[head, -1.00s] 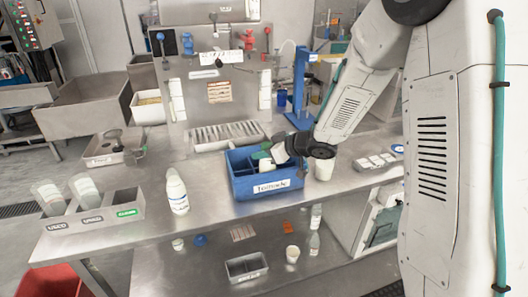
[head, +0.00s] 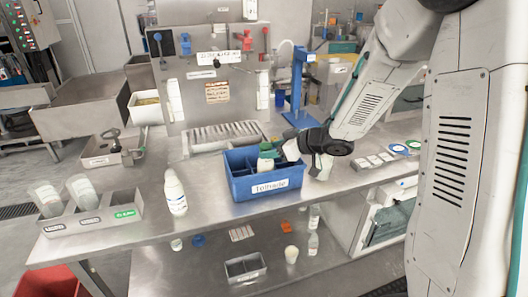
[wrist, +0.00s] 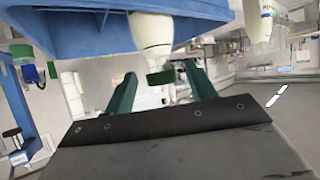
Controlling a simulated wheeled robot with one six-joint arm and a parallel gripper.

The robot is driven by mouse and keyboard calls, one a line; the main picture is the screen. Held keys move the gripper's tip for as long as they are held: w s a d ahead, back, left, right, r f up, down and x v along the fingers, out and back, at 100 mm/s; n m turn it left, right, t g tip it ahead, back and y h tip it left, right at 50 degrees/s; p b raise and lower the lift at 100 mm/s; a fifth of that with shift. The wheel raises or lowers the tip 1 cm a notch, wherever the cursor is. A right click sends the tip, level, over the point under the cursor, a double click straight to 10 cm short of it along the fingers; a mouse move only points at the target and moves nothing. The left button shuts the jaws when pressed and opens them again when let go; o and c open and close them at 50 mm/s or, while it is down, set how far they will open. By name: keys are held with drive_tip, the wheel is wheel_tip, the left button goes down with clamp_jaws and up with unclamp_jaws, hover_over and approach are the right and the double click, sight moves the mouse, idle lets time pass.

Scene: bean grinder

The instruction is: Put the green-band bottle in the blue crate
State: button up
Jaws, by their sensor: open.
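The blue crate (head: 237,187) stands on the metal bench, divided into compartments, with a white label on its front. A pale bottle with a green top (head: 267,149) stands in the crate; I cannot tell which compartment. In the wrist view, which looks upside down, the same bottle (wrist: 150,32) sticks out of the crate (wrist: 75,38). Its green top is in line with the gap between my fingers. My gripper (wrist: 164,76) is open, its two green fingers apart, with space on both sides of the green top. In the head view my wrist is at the crate's right side.
A white bottle (head: 175,194) stands on the bench left of the crate. A grey divided holder (head: 92,222) with pale bottles is at the far left. A white cup (head: 321,168) stands right of the crate. A blue stand (head: 299,85) rises behind.

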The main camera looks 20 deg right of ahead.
drive_tip(key=s+d+r+m+h, duration=0.6)
drive_tip(key=s+d+r+h, duration=0.5)
drive_tip(key=s+d+r, duration=0.15)
drive_tip(key=s+a+m+g+y, duration=0.1)
drive_tip(key=s+a+g, duration=0.3)
drive_tip(key=s, duration=0.7)
drive_tip(key=s+a+f+g+y, duration=0.1)
drive_tip(key=s+a+g+y, duration=0.1)
drive_tip(key=s+a+g, duration=0.2)
drive_tip(key=s+a, duration=0.3)
drive_tip(key=s, duration=0.5)
drive_tip(key=shift+s+m, duration=0.3)
drive_tip(key=shift+m, duration=0.1)
